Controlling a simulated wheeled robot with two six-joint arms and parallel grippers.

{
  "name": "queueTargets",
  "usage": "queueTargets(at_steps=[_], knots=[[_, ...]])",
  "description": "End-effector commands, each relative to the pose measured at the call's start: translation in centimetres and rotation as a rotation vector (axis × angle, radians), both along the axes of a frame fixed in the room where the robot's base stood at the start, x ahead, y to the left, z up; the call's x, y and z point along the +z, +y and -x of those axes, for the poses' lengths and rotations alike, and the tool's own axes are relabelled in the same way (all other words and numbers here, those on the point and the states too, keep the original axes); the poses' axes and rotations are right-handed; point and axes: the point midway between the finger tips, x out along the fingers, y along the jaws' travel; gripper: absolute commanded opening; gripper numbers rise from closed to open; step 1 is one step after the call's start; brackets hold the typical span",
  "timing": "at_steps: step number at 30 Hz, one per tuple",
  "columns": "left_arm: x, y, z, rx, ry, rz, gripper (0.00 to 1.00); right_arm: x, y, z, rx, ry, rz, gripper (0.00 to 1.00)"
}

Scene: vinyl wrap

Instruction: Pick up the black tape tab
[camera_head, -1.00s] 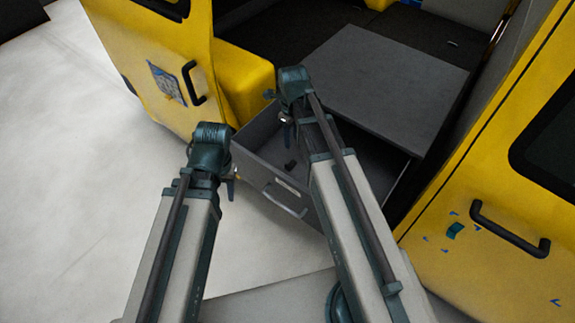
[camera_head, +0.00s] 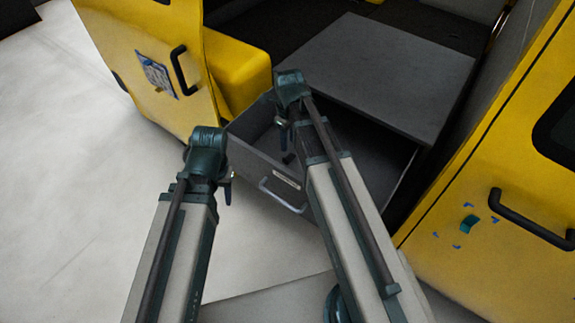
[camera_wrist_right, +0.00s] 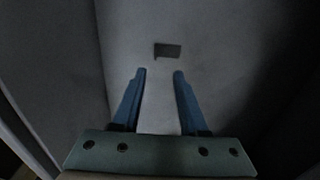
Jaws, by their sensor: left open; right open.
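The black tape tab is a small dark rectangle (camera_wrist_right: 167,50) on the grey drawer floor in the right wrist view, a little beyond my right fingertips and roughly centred between them. My right gripper (camera_wrist_right: 159,72) is open with nothing between its blue fingers. In the head view a small dark patch (camera_head: 288,158), seemingly the tab, lies inside the open grey drawer (camera_head: 252,160), just below my right gripper (camera_head: 281,138). My left gripper (camera_head: 229,186) is open and empty, outside the drawer on the left; its fingers are partly hidden by its wrist.
The drawer's front handle (camera_head: 282,197) faces me. A grey panel (camera_head: 390,75) covers the drawer's rear. Yellow doors with black handles stand left (camera_head: 182,70) and right (camera_head: 530,220). A teal block (camera_head: 469,224) sits on the right door. Pale floor is clear at left.

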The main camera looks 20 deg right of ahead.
Motion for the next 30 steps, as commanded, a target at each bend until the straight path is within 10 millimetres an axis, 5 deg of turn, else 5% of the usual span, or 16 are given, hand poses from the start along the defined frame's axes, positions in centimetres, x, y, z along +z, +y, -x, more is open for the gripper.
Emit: queueTargets(at_steps=[4,17,30], knots=[[-2.8,0.0,0.0,0.0,0.0,0.0,0.45,-2.8,0.0,0.0,0.0,0.0,0.0,0.42],[-4.0,0.0,0.0,0.0,0.0,0.0,0.45,-4.0,0.2,0.1,0.0,0.0,0.0,0.42],[-8.6,0.0,0.0,0.0,0.0,0.0,0.45,-8.6,0.8,0.3,0.0,0.0,0.0,0.42]])
